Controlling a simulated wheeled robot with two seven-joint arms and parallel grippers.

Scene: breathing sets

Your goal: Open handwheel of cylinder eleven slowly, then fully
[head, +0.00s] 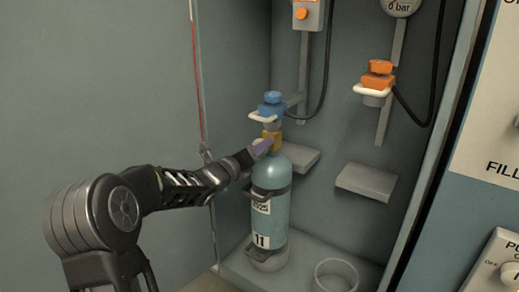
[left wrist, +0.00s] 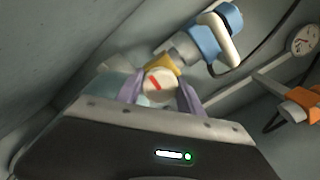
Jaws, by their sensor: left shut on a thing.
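Cylinder eleven (head: 270,208) is a light blue bottle marked 11, standing upright in the cabinet at the middle of the head view. A brass valve (head: 276,139) sits on its top, with a blue connector (head: 271,104) and white handle above it. My left gripper (head: 263,147) reaches in from the left at valve height. In the left wrist view, its purple fingers lie either side of the round cream handwheel (left wrist: 160,85) with a red mark, and are shut on it. The handwheel is hidden by the gripper in the head view. My right gripper is not in view.
An orange connector (head: 377,76) with a white handle hangs above an empty grey shelf (head: 367,182) at right. An empty round holder (head: 336,277) is on the cabinet floor beside the cylinder. A gauge (head: 402,5) reads 0 bar. Black hoses hang behind.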

